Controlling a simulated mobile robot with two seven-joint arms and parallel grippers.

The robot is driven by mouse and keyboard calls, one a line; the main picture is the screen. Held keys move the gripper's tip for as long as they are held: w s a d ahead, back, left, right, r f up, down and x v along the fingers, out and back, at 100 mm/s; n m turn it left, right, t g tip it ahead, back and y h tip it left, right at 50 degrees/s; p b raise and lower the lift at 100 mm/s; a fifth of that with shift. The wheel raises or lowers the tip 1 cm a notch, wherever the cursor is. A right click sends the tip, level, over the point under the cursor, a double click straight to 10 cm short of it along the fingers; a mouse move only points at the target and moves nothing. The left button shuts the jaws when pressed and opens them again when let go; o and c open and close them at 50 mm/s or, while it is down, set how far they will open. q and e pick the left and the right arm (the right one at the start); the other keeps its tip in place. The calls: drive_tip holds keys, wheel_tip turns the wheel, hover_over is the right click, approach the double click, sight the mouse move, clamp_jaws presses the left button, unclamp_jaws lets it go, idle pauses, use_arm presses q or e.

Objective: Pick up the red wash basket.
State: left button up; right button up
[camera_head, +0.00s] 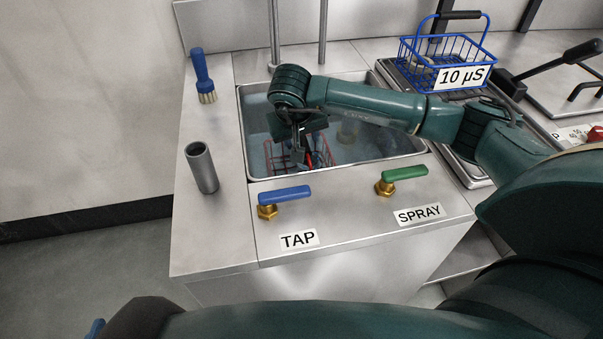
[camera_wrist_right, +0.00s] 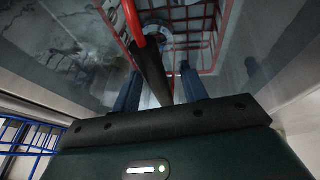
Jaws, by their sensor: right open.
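The red wash basket (camera_head: 273,160) is a wire basket down in the sink (camera_head: 355,172), partly hidden by my right gripper in the head view. My right gripper (camera_head: 304,150) points down into the sink over the basket. In the right wrist view the basket's red wires (camera_wrist_right: 205,42) lie beyond the fingers. Its handle has a red wire arm and a black grip (camera_wrist_right: 150,66), which runs between the two open fingers (camera_wrist_right: 160,88). I cannot tell whether either finger touches the grip. My left gripper is not in view.
A blue wire basket (camera_head: 447,62) labelled 10 µS stands right of the sink. A blue TAP lever (camera_head: 286,195) and green SPRAY lever (camera_head: 405,173) sit at its front edge. A blue brush (camera_head: 203,75) and grey tube (camera_head: 201,168) are on the left. Two pipes (camera_head: 274,30) rise behind.

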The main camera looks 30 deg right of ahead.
drive_tip(key=shift+f, duration=0.15)
drive_tip(key=shift+c, duration=0.4)
clamp_jaws()
idle(0.4)
drive_tip(key=shift+w, duration=0.1)
